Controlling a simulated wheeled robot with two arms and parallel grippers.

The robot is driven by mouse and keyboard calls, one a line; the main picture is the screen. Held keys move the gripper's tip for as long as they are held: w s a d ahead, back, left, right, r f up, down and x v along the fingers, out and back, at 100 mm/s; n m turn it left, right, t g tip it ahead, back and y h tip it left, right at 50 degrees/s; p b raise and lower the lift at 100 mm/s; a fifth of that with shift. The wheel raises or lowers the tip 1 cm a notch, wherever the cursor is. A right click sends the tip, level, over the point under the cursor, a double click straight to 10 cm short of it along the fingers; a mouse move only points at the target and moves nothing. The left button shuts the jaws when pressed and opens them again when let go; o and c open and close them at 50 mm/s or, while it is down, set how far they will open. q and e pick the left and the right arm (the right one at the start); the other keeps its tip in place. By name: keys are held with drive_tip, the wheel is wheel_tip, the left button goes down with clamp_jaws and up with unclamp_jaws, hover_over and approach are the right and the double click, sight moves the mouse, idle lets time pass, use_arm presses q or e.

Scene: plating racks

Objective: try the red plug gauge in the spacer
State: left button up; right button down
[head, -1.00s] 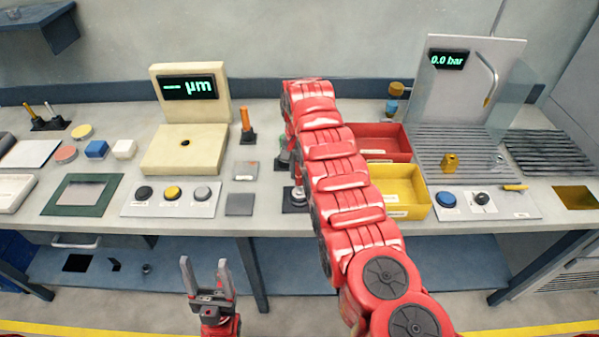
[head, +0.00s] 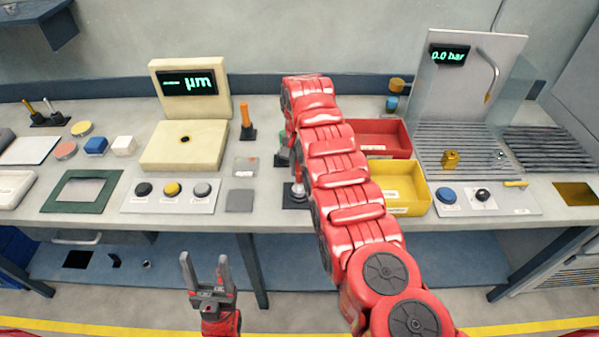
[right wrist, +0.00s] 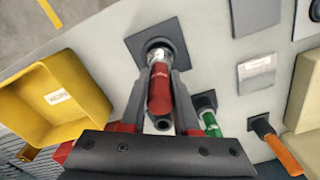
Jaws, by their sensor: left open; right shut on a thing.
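The red plug gauge (right wrist: 159,88) is held upright between the fingers of my right gripper (right wrist: 160,78) in the right wrist view. Its lower end is at the silver spacer (right wrist: 157,48), which stands on a dark square base (right wrist: 134,45). I cannot tell how deep the gauge sits in the bore. In the head view the spacer (head: 297,193) shows just left of my right arm, with a bit of the red gauge (head: 298,175) above it. My right gripper is hidden there. My left gripper (head: 206,268) is open and empty, in front of the bench.
An orange-handled gauge (head: 246,118) and a green gauge (right wrist: 211,123) stand in holders nearby. A yellow bin (head: 424,203) and a red bin (head: 398,135) lie right of my arm. A cream measuring stand (head: 160,150) and a button panel (head: 150,207) are to the left.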

drive_tip(key=shift+r, duration=0.1)
drive_tip(key=shift+r, duration=2.4)
wheel_tip(320, 180, up, 4)
drive_tip(key=p, duration=0.6)
drive_tip(key=shift+r+p, duration=0.2)
drive_tip(key=shift+p, duration=0.2)
drive_tip(key=shift+f, duration=0.3)
